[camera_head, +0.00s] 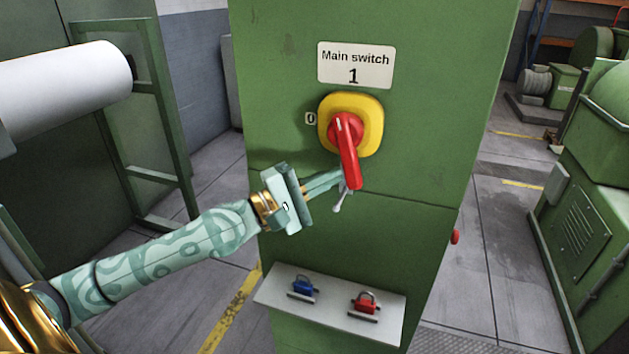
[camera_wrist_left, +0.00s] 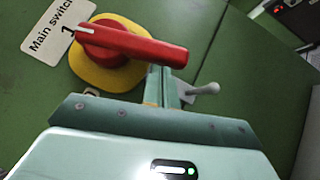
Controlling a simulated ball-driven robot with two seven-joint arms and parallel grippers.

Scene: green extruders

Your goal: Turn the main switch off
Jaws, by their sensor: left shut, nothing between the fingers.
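The main switch has a red handle (camera_head: 350,160) on a yellow plate (camera_head: 370,115), on the front of a green cabinet (camera_head: 420,60). The handle hangs down, tilted slightly right at its lower end; its white mark is at the top, toward the "1" of the label (camera_head: 355,66). A "0" mark (camera_head: 310,118) is left of the plate. My left gripper (camera_head: 338,181) is shut and empty, its fingertips just left of the handle's lower end. In the left wrist view the fingertips (camera_wrist_left: 163,75) are close by the red handle (camera_wrist_left: 145,47); contact is unclear. My right gripper is not in view.
A small grey lever (camera_head: 341,198) sits just below the fingertips. A shelf (camera_head: 380,335) low on the cabinet holds a blue padlock (camera_head: 302,287) and a red padlock (camera_head: 366,302).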

